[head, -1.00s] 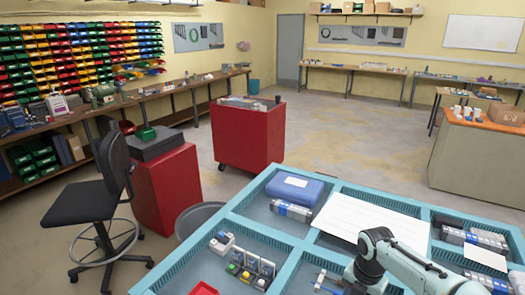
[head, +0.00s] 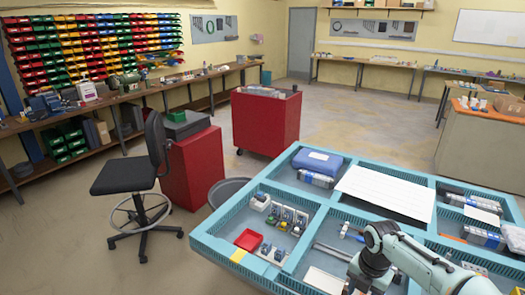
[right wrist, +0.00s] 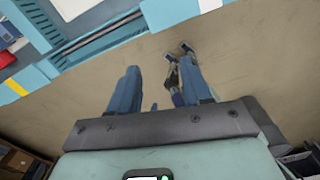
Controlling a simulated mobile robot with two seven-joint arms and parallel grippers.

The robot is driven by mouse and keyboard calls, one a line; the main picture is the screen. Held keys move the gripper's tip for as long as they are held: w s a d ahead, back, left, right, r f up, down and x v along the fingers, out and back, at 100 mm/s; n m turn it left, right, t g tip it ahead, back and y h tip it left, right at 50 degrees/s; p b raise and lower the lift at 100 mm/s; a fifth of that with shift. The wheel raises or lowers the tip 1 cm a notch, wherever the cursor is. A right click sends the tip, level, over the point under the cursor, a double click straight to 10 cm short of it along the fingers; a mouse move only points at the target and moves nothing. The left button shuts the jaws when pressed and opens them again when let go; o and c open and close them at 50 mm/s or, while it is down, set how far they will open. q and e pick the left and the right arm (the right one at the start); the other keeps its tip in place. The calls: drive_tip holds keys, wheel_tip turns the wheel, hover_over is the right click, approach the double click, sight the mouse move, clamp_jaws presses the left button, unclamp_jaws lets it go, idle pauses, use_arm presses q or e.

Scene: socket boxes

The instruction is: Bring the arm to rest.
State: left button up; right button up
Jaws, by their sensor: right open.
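My right arm (head: 420,262) comes in from the lower right in the head view, bent above the blue divided table. Its gripper is not visible there. In the right wrist view my right gripper (right wrist: 155,92) is open, its two blue-grey fingers well apart. It is beyond the table's light-blue edge (right wrist: 38,82), with tan floor behind the fingers. A small dark thing (right wrist: 172,75) shows between the fingers; I cannot tell what it is, or that the gripper touches it. My left gripper is not in view.
The blue divided table (head: 322,222) holds a red tray (head: 248,239), a blue case (head: 317,160), a white sheet (head: 387,192) and several small devices. A black chair (head: 135,172), a red cabinet (head: 190,172) and a red cart (head: 266,120) stand beyond it. Floor at lower left is clear.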

drive_tip(key=s+a+f+m+y, duration=0.1)
drive_tip(key=s+a+f+m, duration=0.2)
drive_tip(key=f, duration=0.5)
drive_tip(key=s+a+f+m+y, duration=0.1)
drive_tip(key=a+f+m+y, duration=0.15)
drive_tip(key=f+m, duration=0.35)
drive_tip(key=s+a+f+m, duration=0.1)
drive_tip(key=a+f+m, duration=0.25)
drive_tip(key=f, duration=0.55)
drive_tip(key=s+a+f+m, duration=0.2)
drive_tip(key=s+f+m, duration=0.4)
drive_tip(key=s+m, duration=0.3)
drive_tip(key=s+a+f+m, duration=0.2)
drive_tip(key=s+f+m, duration=0.4)
drive_tip(key=s+m, duration=0.3)
drive_tip(key=shift+s+a+f+m, duration=0.3)
drive_tip(key=shift+s+f+m, duration=0.05)
drive_tip(key=shift+s+f, duration=0.05)
